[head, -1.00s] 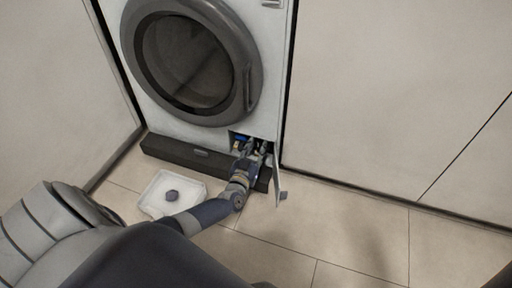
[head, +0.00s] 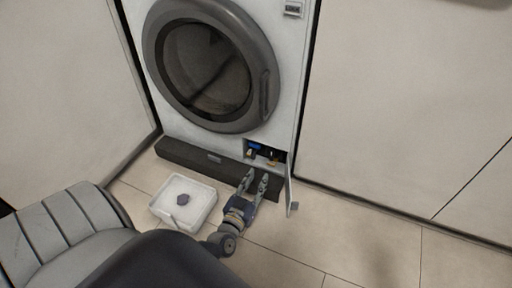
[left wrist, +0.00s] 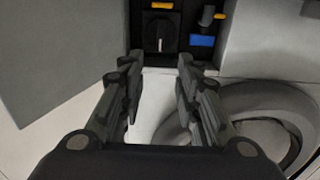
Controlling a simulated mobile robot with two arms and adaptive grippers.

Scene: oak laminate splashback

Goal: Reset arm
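My left gripper (head: 253,184) is open and empty in front of the washing machine's dark plinth, just below the open service compartment (head: 265,152). In the left wrist view the two fingers of my left gripper (left wrist: 160,75) stand apart with nothing between them. Beyond them, the compartment shows a dark round knob (left wrist: 159,33) with a pale mark, a blue part (left wrist: 202,41) and orange-yellow parts. The compartment's small flap (head: 291,185) stands open at its right side. My right gripper is not in view.
The washing machine (head: 284,50) has its round door (head: 210,65) shut. The floor to the right is clear.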

